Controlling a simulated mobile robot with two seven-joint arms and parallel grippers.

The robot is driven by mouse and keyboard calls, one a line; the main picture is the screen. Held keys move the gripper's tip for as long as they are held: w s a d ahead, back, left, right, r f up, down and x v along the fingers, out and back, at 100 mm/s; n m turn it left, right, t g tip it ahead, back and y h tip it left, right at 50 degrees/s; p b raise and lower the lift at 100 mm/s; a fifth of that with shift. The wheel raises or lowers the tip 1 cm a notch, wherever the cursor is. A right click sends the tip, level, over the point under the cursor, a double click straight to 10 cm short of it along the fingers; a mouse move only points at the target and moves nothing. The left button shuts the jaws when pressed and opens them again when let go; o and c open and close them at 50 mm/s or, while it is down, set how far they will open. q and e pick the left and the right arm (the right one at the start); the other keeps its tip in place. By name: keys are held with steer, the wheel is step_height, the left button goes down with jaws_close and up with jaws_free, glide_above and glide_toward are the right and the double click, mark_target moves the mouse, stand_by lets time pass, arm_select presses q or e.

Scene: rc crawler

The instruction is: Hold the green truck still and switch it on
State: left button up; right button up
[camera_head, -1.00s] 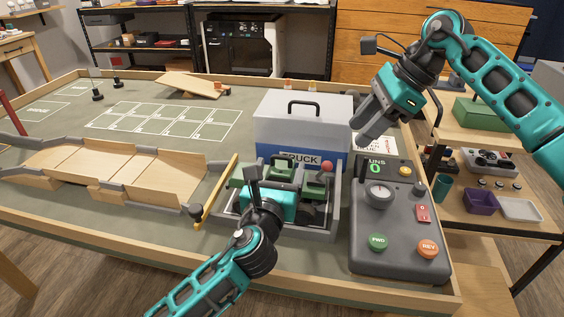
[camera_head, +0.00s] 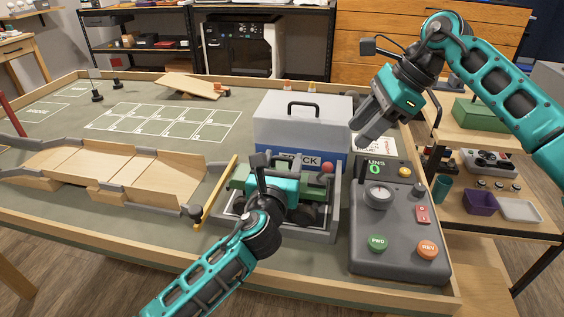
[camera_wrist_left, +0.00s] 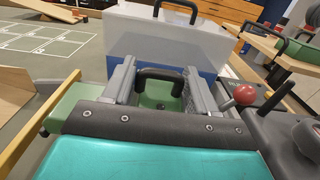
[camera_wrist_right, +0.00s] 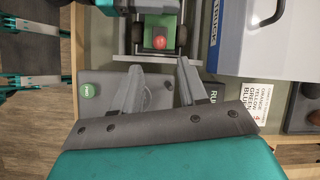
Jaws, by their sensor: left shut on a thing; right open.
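The green truck (camera_head: 241,176) sits in a grey, low-walled bay (camera_head: 336,205) at the table's front. My left gripper (camera_head: 270,160) is over its middle and hides much of it. In the left wrist view the truck's black handle (camera_wrist_left: 160,75) stands between the left gripper's fingers, which are shut on it. A red ball knob (camera_head: 327,166) rises at the truck's right end; it also shows in the right wrist view (camera_wrist_right: 159,42). I cannot tell whether it belongs to truck or bay. My right gripper (camera_head: 362,130) is open and empty, raised above the console's back edge.
A grey console (camera_head: 385,262) with a dial, green FWD and orange REV buttons and a red switch (camera_head: 423,213) stands right of the bay. A white and blue box (camera_head: 300,125) stands behind. A yellow bar (camera_head: 214,192) and wooden ramp (camera_head: 160,172) lie left.

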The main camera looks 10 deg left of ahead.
arm_select(q)
steer(key=c, duration=0.7)
steer(key=shift+c, duration=0.3)
arm_select(e)
steer(key=shift+c, duration=0.6)
steer(key=shift+d+f+n+t, duration=0.1)
steer(key=shift+d+n+t, duration=0.1)
steer(key=shift+n+t, duration=0.15)
steer(key=shift+c, duration=1.4)
steer(key=shift+s+d+f+n+t+h, duration=0.1)
steer(key=shift+s+d+n+t+h, duration=0.15)
steer(key=shift+n, duration=0.4)
steer(key=shift+c, duration=0.9)
steer(key=n, duration=0.1)
steer(key=n+t, duration=0.1)
steer(key=n, duration=0.1)
steer(key=shift+s+d+f+t+h, duration=0.25)
steer(key=shift+s+d+t+h, duration=0.05)
steer(key=shift+d+h, duration=0.1)
jaws_close()
steer(key=shift+s+f+n+t+y, duration=0.1)
steer(key=shift+s+n+t, duration=0.45)
steer(key=shift+s+n, duration=0.7)
steer(key=shift+s+n+t+y, duration=0.1)
steer(key=shift+s+n+t, duration=0.5)
steer(key=shift+n, duration=1.3)
steer(key=shift+s+f+n+t+y, duration=0.1)
steer(key=shift+s+n+t, duration=0.45)
steer(key=shift+s+n, duration=0.7)
steer(key=shift+w+n, duration=0.3)
